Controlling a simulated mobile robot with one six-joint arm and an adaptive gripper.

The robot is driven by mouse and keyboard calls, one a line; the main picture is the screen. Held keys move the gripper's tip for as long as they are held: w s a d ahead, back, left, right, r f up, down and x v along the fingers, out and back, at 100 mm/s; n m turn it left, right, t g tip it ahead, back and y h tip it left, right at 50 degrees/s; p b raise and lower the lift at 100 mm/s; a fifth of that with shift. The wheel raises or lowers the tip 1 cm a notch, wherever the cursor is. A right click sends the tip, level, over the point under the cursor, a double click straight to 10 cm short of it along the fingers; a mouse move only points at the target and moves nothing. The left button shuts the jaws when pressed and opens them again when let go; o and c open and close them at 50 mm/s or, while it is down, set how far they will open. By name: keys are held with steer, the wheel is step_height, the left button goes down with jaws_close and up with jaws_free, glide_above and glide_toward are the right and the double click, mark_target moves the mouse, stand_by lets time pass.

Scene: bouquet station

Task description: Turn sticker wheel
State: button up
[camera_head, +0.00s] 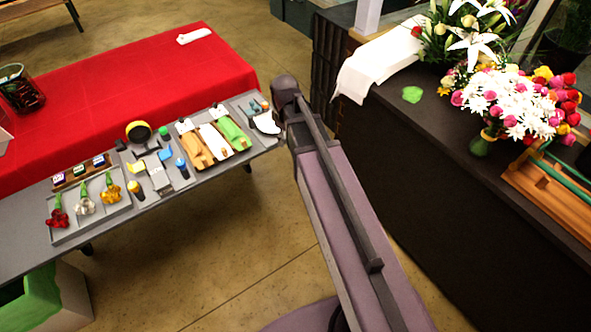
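My arm rises from the bottom of the picture to a dark joint right of the table's right end. My gripper cannot be made out; it may be hidden behind my arm. No part of my arm that shows touches the disc.
The grey table holds a tray of flowers (92,218), blue and yellow pieces, and wrap rolls (229,133). Behind it is a red-covered table (120,80). A dark counter (420,135) with a bouquet (505,105) stands right. Open floor (190,255) lies in front of the grey table.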

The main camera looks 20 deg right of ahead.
steer(key=s+f+m+b, duration=0.3)
steer(key=s+m, duration=0.4)
steer(key=s, duration=0.3)
stand_by(0.4)
steer(key=shift+s+m, duration=0.3)
steer(key=shift+s, duration=0.2)
stand_by(1.0)
